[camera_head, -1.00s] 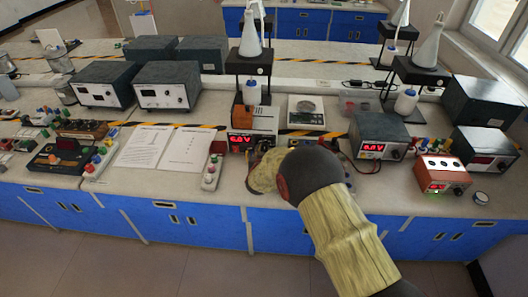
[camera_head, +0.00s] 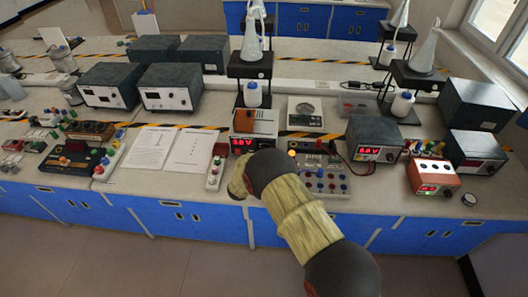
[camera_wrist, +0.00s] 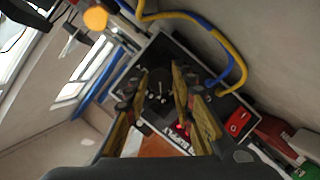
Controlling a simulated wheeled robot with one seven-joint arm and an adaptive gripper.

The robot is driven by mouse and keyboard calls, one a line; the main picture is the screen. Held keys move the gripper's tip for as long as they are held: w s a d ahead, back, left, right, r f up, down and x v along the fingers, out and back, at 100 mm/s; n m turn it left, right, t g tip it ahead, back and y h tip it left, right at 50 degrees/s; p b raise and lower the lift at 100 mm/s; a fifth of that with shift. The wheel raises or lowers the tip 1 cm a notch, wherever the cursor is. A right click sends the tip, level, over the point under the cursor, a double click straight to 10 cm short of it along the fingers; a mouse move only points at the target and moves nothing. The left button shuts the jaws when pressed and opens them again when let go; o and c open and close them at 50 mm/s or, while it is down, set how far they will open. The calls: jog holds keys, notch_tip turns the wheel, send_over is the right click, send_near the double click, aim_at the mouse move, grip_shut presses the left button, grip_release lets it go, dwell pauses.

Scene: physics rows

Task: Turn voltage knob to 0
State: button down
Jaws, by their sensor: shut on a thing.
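In the wrist view, the dark front panel (camera_wrist: 158,118) lies between my fingers, with part of a red display (camera_wrist: 183,129). My gripper (camera_wrist: 160,84) is shut on the dark round voltage knob (camera_wrist: 156,91), a finger on each side. The knob's pointer position cannot be made out.
A panel with several coloured knobs (camera_head: 325,178) is right of my arm. Another power supply (camera_head: 376,143) and an orange unit (camera_head: 433,174) stand farther right. A red-buttoned strip (camera_head: 215,170) and papers (camera_head: 190,150) lie left. Blue and yellow cables (camera_wrist: 222,45) run beside the panel.

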jog(key=n, duration=0.1)
jog(key=n+t+h, duration=0.1)
jog(key=n, duration=0.1)
jog(key=shift+a+f, duration=0.15)
jog(key=shift+f, duration=0.05)
jog(key=shift+n+t+h+b, duration=0.55)
jog(key=shift+n+h, duration=0.15)
jog(key=shift+n, duration=0.6)
jog(key=c, duration=1.5)
grip_release()
jog(key=v, duration=1.2)
jog(key=shift+w+r, duration=0.1)
